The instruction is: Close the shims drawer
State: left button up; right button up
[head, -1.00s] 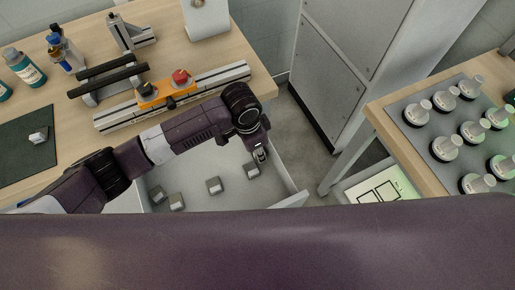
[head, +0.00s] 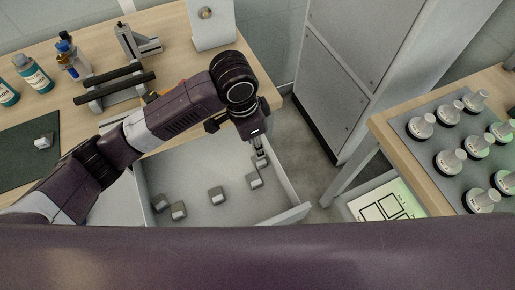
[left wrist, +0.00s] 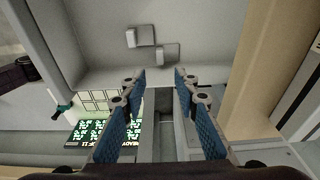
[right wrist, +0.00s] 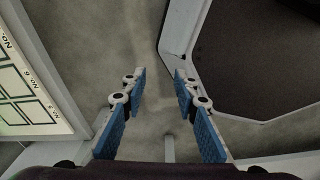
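The open drawer (head: 284,184) sticks out below the workbench, with several small grey blocks (head: 217,195) on its floor. In the head view my left gripper (head: 261,160) hangs over the drawer's right part, close to its right wall. In the left wrist view my left gripper (left wrist: 160,76) is open, its blue-padded fingers apart with a grey wall or rail visible between them; contact cannot be told. Two blocks (left wrist: 140,36) lie beyond the fingertips there. The drawer's near front is partly hidden by my body. My right gripper (right wrist: 160,74) is open and empty above the floor.
The wooden workbench (head: 170,25) holds bottles (head: 32,72), a dark mat (head: 20,160) and a metal fixture (head: 138,42). A grey cabinet (head: 345,80) stands to the right. A second table (head: 400,150) carries several capped round parts. A marked panel (head: 385,205) lies low between.

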aim_at(186, 172)
jog(key=k, duration=1.5)
